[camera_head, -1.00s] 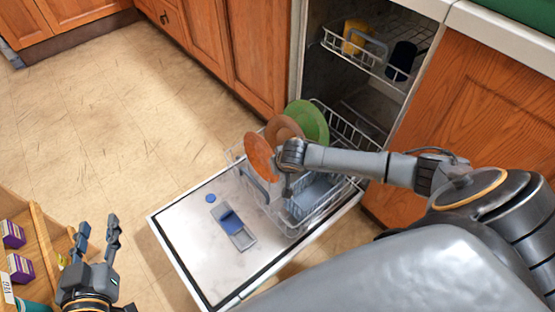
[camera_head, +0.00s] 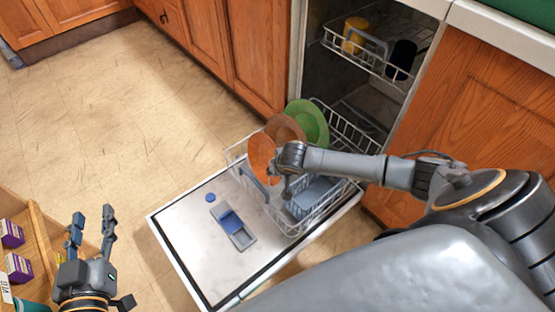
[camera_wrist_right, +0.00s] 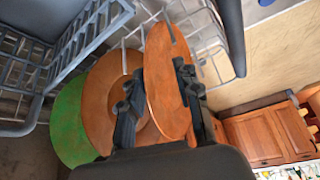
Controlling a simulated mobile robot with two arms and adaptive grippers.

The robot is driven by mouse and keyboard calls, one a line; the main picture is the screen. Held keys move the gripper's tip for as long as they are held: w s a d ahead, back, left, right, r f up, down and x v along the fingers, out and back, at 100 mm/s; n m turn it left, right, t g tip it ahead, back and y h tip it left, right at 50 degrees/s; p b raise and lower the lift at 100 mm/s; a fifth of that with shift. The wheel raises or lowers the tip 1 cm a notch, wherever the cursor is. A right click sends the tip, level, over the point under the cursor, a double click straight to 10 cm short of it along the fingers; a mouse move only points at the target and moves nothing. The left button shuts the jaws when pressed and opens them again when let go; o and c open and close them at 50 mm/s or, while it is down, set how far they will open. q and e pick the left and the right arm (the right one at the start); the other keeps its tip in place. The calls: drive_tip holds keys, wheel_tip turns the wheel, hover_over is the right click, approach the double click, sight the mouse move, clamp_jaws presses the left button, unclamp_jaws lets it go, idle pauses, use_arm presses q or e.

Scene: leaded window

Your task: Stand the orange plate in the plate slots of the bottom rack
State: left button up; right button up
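The orange plate (camera_head: 260,158) stands on edge, slightly tilted, at the near end of a row of plates in the bottom rack (camera_head: 292,232). My right gripper (camera_head: 281,182) is at its right side, over the rack. In the right wrist view the orange plate (camera_wrist_right: 163,48) is between the two spread fingers of the right gripper (camera_wrist_right: 158,82). The gripper looks open, with a gap between the left finger and the plate. The plate's lower edge is hidden, so its exact slot cannot be seen. My left gripper (camera_head: 91,218) is open and empty, far from the rack.
A brown plate (camera_head: 287,128) and a green plate (camera_head: 311,118) stand behind the orange one. The open dishwasher door (camera_head: 190,235) lies under the rack. The upper rack holds a yellow mug (camera_head: 354,35) and a dark cup (camera_head: 402,55). Floor to the left is clear.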

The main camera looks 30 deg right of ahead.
drive_tip(key=d+v, duration=0.1)
drive_tip(key=v, duration=1.1)
drive_tip(key=shift+a, duration=0.4)
drive_tip(key=shift+w, duration=0.1)
